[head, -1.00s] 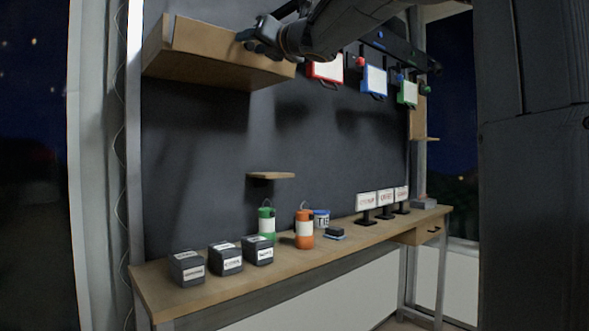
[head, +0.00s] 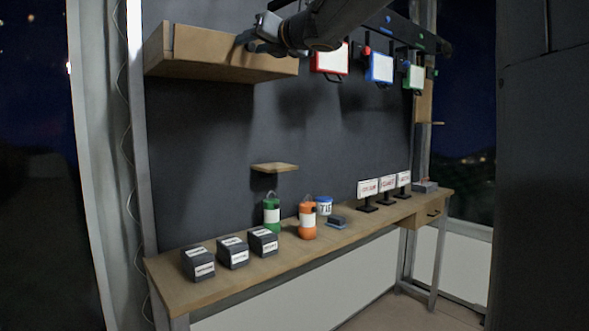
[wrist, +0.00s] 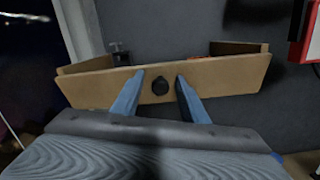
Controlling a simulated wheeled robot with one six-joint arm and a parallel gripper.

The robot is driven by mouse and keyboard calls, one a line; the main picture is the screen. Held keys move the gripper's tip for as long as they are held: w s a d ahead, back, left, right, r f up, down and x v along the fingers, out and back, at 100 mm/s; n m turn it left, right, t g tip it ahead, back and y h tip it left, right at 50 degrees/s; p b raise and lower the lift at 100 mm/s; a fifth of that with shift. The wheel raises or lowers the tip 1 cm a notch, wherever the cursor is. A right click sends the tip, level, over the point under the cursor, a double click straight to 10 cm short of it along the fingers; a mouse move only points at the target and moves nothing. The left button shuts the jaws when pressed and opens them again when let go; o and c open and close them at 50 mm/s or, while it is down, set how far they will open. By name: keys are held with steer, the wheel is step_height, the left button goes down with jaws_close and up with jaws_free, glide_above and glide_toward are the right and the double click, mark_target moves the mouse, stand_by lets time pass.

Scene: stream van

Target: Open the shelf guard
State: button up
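The shelf guard (head: 222,54) is a light wooden front panel on the shelf box at the upper left of the head view. In the wrist view the guard (wrist: 100,90) runs across the picture, with a round black knob (wrist: 160,85) on its face. My gripper (wrist: 160,76) is open, with one blue finger on each side of the knob and a gap to it on both sides. In the head view my gripper (head: 250,44) is at the guard's upper edge. Whether the fingertips touch the panel I cannot tell. The shelf's inside is mostly hidden.
Red (head: 330,60), blue (head: 380,67) and green (head: 415,77) framed panels hang right of the shelf. Below, a workbench (head: 225,284) holds dark boxes (head: 198,264), a green bottle (head: 271,214), an orange bottle (head: 307,220) and small signs (head: 368,188). A small empty ledge (head: 274,167) is on the wall.

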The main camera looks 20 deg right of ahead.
steer(key=shift+w+a+r+g+p, duration=0.15)
steer(key=shift+r+g+p, duration=0.3)
steer(key=shift+p, duration=2.35)
steer(key=b+v, duration=0.3)
steer(key=v, duration=0.5)
steer(key=w+d+f+m+g+h+b, duration=0.1)
steer(key=w+d+f+m+h, duration=0.15)
steer(key=f+m, duration=0.7)
steer(key=w+d+f+m+g+h+b, duration=0.1)
steer(key=w+d+f+m+h, duration=0.15)
steer(key=f+m, duration=0.65)
steer(key=s+f+m+g+h+b, duration=0.1)
steer(key=s+f+m+g, duration=0.1)
steer(key=f, duration=1.1)
steer(key=s+f+m+g+h+b, duration=0.1)
steer(key=s+f+m+g, duration=0.2)
steer(key=f, duration=1)
steer(key=shift+s+m+h, duration=0.4)
steer(key=shift+s+m, duration=0.35)
steer(key=shift+s, duration=0.15)
steer(key=shift+f, duration=0.15)
